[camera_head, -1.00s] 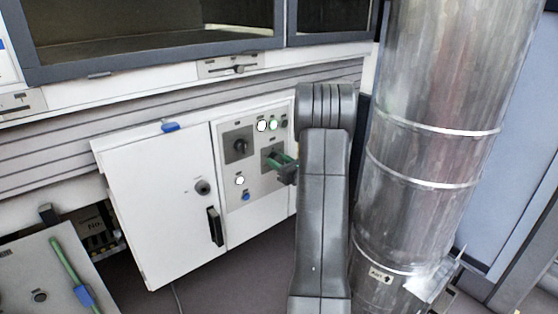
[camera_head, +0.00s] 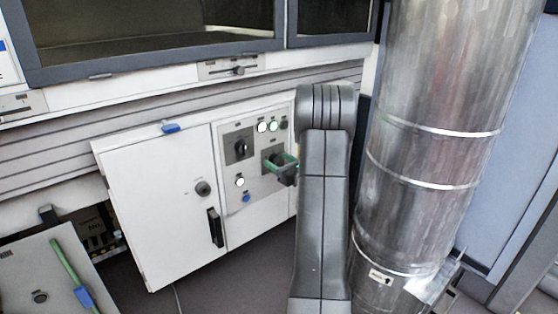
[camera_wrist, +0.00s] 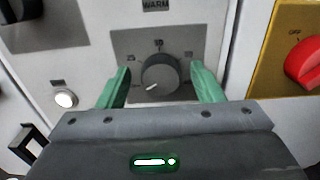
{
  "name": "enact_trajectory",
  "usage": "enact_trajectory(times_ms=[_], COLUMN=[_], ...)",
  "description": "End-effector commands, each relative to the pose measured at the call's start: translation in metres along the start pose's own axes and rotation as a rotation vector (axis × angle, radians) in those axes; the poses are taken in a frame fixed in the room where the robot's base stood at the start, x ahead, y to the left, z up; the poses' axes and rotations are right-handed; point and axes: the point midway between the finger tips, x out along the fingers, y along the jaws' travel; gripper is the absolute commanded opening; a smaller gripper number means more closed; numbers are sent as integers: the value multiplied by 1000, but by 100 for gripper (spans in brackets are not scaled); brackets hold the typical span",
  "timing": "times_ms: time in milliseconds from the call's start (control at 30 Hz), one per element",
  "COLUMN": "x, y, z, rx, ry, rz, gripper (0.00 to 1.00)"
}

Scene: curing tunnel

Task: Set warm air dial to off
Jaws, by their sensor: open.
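The warm air dial (camera_wrist: 160,73) is a dark grey round knob on a grey plate under a label reading "WARM". Its white pointer line points to the lower left. Small marks stand above and to both sides of it; I cannot read them surely. My gripper (camera_wrist: 160,70) is open, with one green finger to the left of the dial and one to the right. Gaps show between the fingers and the knob, with no clear contact. In the head view my gripper (camera_head: 284,164) is at the panel's right part, and my arm and gripper partly hide the dial.
A red knob on a yellow plate (camera_wrist: 304,62) is to the right. Another black knob (camera_wrist: 18,10) is at upper left, with a lit white button (camera_wrist: 65,98) below. A cabinet door with a black handle (camera_head: 215,227) is left. A large metal duct (camera_head: 430,130) stands right.

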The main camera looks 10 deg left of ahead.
Motion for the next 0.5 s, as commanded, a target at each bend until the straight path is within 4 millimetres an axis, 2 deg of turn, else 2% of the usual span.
enact_trajectory(times_ms=[167, 267, 500], x=[-13, -31, -88], y=[-1, -1, -1], z=[0, 2, 3], rx=[1, 2, 2], ry=[3, 3, 1], rz=[-2, -4, -5], gripper=[60, 60, 60])
